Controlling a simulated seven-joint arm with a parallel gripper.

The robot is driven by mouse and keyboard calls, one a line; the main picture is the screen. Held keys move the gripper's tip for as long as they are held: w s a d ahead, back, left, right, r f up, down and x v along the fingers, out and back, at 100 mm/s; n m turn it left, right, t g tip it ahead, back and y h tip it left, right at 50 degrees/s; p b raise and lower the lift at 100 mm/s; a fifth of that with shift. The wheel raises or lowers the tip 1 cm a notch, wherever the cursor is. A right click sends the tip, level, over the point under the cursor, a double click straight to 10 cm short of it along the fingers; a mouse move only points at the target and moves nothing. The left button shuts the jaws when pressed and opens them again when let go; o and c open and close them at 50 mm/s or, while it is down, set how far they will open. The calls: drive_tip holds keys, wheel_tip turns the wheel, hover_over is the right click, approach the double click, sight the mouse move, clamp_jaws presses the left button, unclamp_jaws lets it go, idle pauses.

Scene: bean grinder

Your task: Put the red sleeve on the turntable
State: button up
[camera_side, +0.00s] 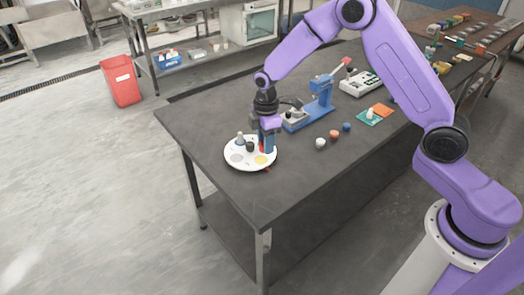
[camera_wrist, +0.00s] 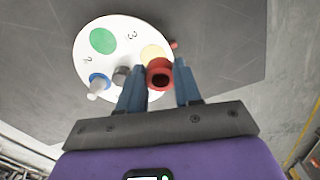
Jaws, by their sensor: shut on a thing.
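The red sleeve (camera_wrist: 160,74) is a short hollow ring. In the wrist view it sits between the blue fingers of my gripper (camera_wrist: 160,67), which is shut on it. The turntable (camera_side: 232,163) is a white disc with coloured round spots; it also shows in the wrist view (camera_wrist: 122,41). My gripper in the side view (camera_side: 267,146) points down over the disc's right part. The sleeve is near the yellow spot (camera_wrist: 152,54) and partly covers it in the wrist view. Fingers mostly hide the sleeve in the side view. I cannot tell whether it touches the disc.
A dark cylinder (camera_wrist: 121,75) and a pale grey piece (camera_wrist: 97,89) stand on the disc, left of my fingers. A blue grinder-like device (camera_side: 318,106) stands behind. White, orange and blue small pieces (camera_side: 334,134) lie to the right. The table's front is clear.

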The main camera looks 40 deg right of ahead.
sight(262, 160)
drive_tip(key=shift+w+a+f, duration=0.1)
drive_tip(key=shift+w+f, duration=0.45)
drive_tip(key=shift+f, duration=0.2)
drive_tip(key=shift+w+f, duration=0.1)
drive_tip(key=shift+f, duration=1.5)
drive_tip(key=shift+f, duration=0.1)
drive_tip(key=o, duration=0.7)
wheel_tip(262, 160, up, 12)
drive_tip(key=shift+r, duration=0.15)
